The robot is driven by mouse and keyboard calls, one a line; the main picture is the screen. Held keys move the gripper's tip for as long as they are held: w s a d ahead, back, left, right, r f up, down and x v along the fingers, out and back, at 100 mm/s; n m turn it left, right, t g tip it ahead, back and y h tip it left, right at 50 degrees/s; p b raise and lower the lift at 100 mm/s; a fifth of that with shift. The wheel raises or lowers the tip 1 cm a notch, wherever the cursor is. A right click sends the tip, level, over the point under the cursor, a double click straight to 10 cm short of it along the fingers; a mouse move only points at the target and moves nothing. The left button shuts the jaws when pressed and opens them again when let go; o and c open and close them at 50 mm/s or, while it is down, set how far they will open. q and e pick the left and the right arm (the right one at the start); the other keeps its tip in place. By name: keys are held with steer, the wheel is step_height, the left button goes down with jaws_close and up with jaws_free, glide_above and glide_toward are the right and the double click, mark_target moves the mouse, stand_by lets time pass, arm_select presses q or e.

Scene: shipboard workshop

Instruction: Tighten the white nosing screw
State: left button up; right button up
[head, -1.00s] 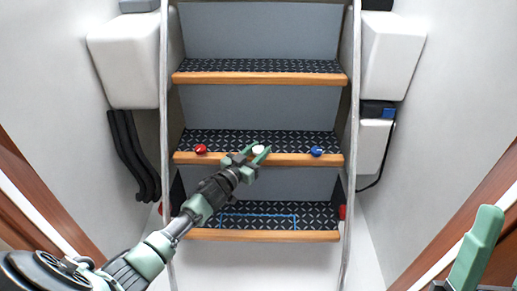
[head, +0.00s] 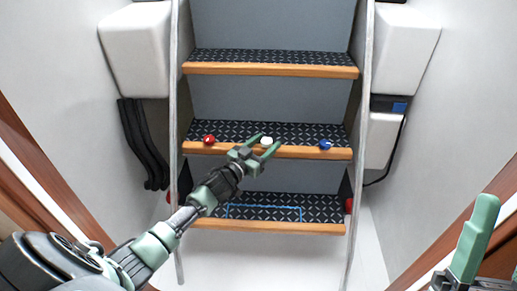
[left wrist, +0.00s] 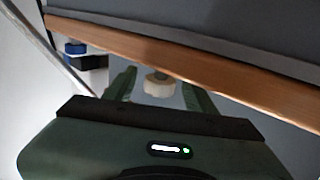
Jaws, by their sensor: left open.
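The white nosing screw (head: 267,140) is a pale, scalloped knob at the wooden front edge of the middle step, between a red knob (head: 209,139) and a blue knob (head: 326,144). My left gripper (head: 264,146) reaches it from the lower left, its two green fingers apart. In the left wrist view the white screw (left wrist: 158,85) shows between the open fingers (left wrist: 162,88), with gaps on both sides. My right gripper shows only in part at the lower right of the head view, one green finger (head: 474,238) upright, away from the stairs.
The wooden nosing (head: 230,150) runs just behind the left fingers. Metal rails (head: 174,120) flank the stairs on both sides. White wall boxes (head: 402,50) stand beside them. The lowest tread (head: 262,207) has a blue outline and nothing standing on it.

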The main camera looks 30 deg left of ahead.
mark_target(263, 146)
arm_select(q)
steer(key=s, duration=0.2)
steer(key=s+p, duration=0.1)
steer(key=s, duration=0.1)
steer(key=s+p, duration=0.1)
steer(key=s, duration=0.1)
steer(key=shift+s+a, duration=0.1)
steer(key=shift+a, duration=0.3)
steer(key=shift+s, duration=0.3)
arm_select(e)
steer(key=w+f+g+h, duration=0.2)
steer(key=w+f+g, duration=0.3)
steer(key=w+f, duration=0.2)
steer(key=shift+a+g, duration=0.4)
steer(key=shift+a, duration=0.05)
